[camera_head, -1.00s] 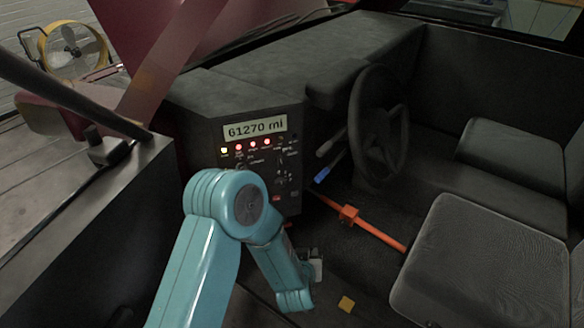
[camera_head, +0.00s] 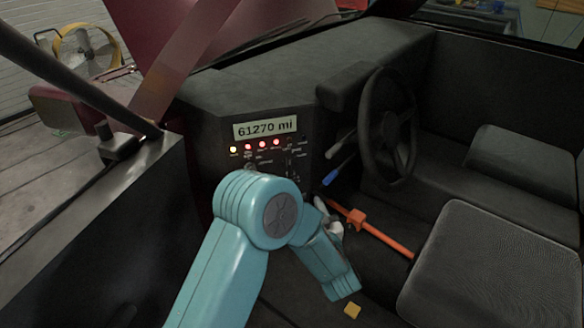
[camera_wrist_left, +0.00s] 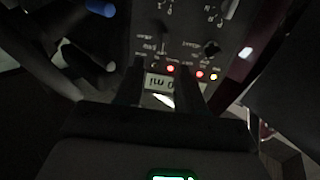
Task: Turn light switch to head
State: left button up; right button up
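The dark dash panel (camera_head: 225,170) carries a lit display (camera_head: 265,127) reading 61270 mi, a row of small lamps, one yellow and several red, and small controls below. My blue left arm hides the panel's lower part. In the left wrist view the panel appears upside down, with a round black knob (camera_wrist_left: 211,47) and a smaller control (camera_wrist_left: 162,52); the labels are too blurred to tell which is the light switch. My left gripper (camera_wrist_left: 162,72) has two dark fingers apart, with nothing visible between them except the panel and display behind. My right gripper is not in view.
A black steering wheel (camera_head: 387,125) and a blue-tipped lever (camera_head: 338,174) stand right of the panel. An orange bar (camera_head: 385,240) crosses the footwell. A dark seat (camera_head: 480,265) is at the lower right. The door-side ledge is at the left.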

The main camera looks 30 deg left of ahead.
pick_arm(q)
jog(key=r, duration=0.1)
jog(key=y, duration=0.1)
send_near(290, 165)
jog(key=shift+n, duration=0.3)
jog(key=x, duration=0.9)
jog(key=shift+w+a+r+p, duration=0.1)
jog(key=shift+a+p, duration=0.15)
jog(key=shift+p, duration=0.15)
jog(key=shift+c, duration=0.3)
grip_shut()
